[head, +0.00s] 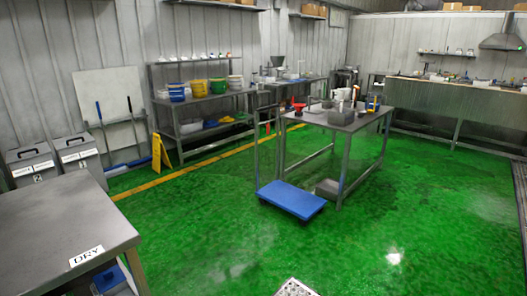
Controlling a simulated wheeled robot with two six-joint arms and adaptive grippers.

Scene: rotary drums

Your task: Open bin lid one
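Two grey bins stand side by side against the wall at the far left of the head view. The left bin (33,163) carries a white label and a mark that looks like a 2. The right bin (78,154) has a similar label, and its mark is too small to read surely. Both lids, the left one (26,148) and the right one (70,139), look closed. The near table partly hides the lower parts of the bins. Neither of my grippers is in view.
A metal table (60,225) marked DRY stands at the near left, in front of the bins. A yellow floor sign (161,154) stands right of them. A blue platform trolley (291,198) and a worktable (340,121) stand mid-room. Green floor (200,230) is clear between.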

